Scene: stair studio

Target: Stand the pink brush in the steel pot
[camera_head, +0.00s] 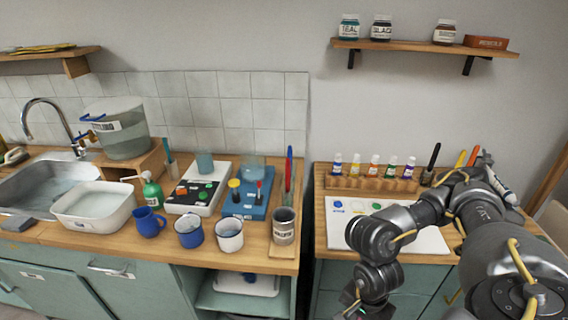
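A grey steel pot (284,229) with a pale label stands upright near the front right corner of the left counter. I cannot make out a brush that is clearly pink. Several brush-like handles, black, orange and red, stand at the back of the right counter, partly behind my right arm. My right arm comes in from the right and bends down to the bottom edge, where its fingers are out of frame. My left gripper is not in view.
A paint rack (366,184) and white palette sheet (343,238) lie on the right counter. A gap separates the counters. A shelf (420,47) hangs above.

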